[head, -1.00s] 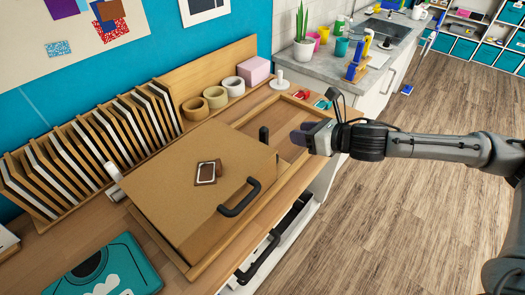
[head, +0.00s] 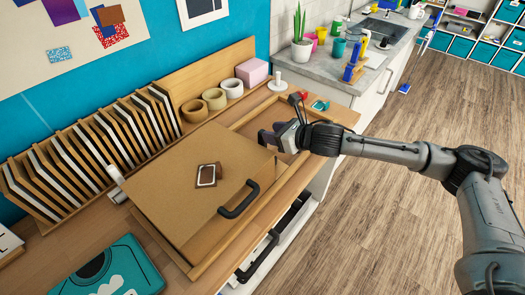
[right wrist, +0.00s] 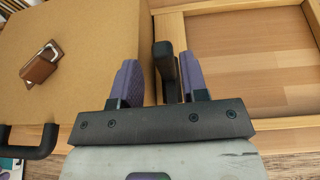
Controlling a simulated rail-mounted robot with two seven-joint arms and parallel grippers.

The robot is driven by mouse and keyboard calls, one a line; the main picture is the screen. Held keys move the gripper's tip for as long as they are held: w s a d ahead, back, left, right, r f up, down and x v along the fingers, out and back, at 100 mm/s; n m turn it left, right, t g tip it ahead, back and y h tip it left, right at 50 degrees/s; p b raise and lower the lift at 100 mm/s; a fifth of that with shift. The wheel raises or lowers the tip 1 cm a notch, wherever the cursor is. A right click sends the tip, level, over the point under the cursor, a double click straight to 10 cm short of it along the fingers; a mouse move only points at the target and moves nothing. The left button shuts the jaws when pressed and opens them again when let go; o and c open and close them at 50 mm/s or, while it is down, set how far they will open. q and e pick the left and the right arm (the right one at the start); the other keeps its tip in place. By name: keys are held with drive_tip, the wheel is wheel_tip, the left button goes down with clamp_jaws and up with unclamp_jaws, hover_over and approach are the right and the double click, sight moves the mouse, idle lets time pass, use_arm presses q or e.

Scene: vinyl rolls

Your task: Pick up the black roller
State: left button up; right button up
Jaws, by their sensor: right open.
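The black roller (right wrist: 165,68) stands beside the brown box and shows between the purple fingers of my right gripper (right wrist: 157,85) in the right wrist view. The gripper is open. The roller is nearer the right finger, and I cannot tell whether they touch. In the head view my right gripper (head: 274,137) is at the right back corner of the box and largely hides the roller. My left gripper is not in view.
The large brown box (head: 195,165) with a black handle (head: 239,199) is close to the left. A wooden-framed tray (right wrist: 240,60) is clear on the right. A teal case (head: 115,268) lies at the front left.

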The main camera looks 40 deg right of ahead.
drive_tip(key=p+x, duration=0.1)
drive_tip(key=x, duration=0.3)
drive_tip(key=shift+w+f+p, duration=0.3)
drive_tip(key=shift+w+f, duration=0.05)
drive_tip(key=shift+w, duration=0.05)
drive_tip(key=shift+c, duration=1.4)
clamp_jaws()
